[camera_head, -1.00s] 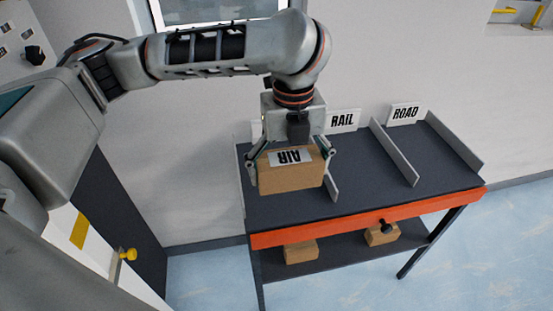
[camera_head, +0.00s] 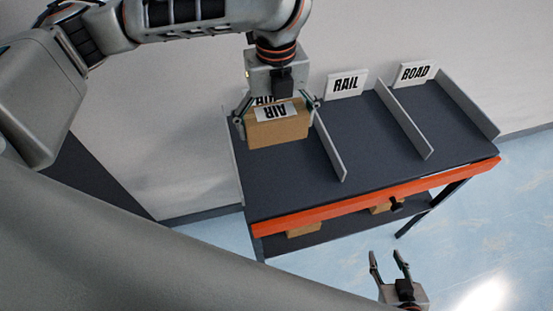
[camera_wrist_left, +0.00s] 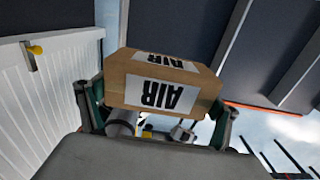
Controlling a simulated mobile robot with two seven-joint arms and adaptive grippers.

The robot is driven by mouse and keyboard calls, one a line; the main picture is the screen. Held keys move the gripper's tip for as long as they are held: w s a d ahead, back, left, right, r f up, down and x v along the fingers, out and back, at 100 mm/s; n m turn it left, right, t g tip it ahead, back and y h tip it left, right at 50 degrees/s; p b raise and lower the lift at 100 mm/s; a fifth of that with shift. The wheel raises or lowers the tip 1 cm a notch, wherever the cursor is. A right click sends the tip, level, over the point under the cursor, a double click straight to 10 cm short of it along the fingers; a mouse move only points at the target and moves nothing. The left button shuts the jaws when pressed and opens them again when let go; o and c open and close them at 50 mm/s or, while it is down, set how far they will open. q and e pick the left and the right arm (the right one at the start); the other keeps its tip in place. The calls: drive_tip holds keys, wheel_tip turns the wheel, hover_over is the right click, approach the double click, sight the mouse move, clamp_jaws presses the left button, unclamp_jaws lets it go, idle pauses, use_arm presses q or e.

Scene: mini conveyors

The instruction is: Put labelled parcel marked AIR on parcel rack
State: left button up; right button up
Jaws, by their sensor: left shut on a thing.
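The cardboard parcel (camera_head: 278,131) has a white label reading AIR. My left gripper (camera_head: 277,111) is shut on it, one finger at each side. The parcel also fills the middle of the left wrist view (camera_wrist_left: 160,80), with AIR labels on two faces. In the head view it is in front of the back part of the left lane of the parcel rack (camera_head: 275,185), apparently above its surface. It partly hides the AIR sign (camera_head: 262,99) behind it. My right gripper (camera_head: 389,264) is open and empty, low in front of the rack.
Upright dividers (camera_head: 405,119) split the rack's dark top into lanes. The RAIL sign (camera_head: 345,85) and ROAD sign (camera_head: 415,73) stand at the back. An orange strip (camera_head: 375,193) runs along the front edge. Cardboard boxes (camera_head: 303,230) sit on the lower shelf.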

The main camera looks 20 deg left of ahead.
sight(276, 135)
use_arm(q)
wheel_tip(276, 135, down, 11)
drive_tip(key=shift+f+b, duration=0.15)
drive_tip(key=shift+b, duration=1)
drive_tip(key=shift+f+b, duration=0.65)
drive_tip(key=shift+f, duration=1.6)
drive_tip(key=shift+r, duration=0.15)
drive_tip(key=o, duration=1.2)
drive_tip(key=shift+c, duration=0.2)
drive_tip(key=shift+r+p, duration=1.65)
drive_tip(key=shift+r, duration=4.35)
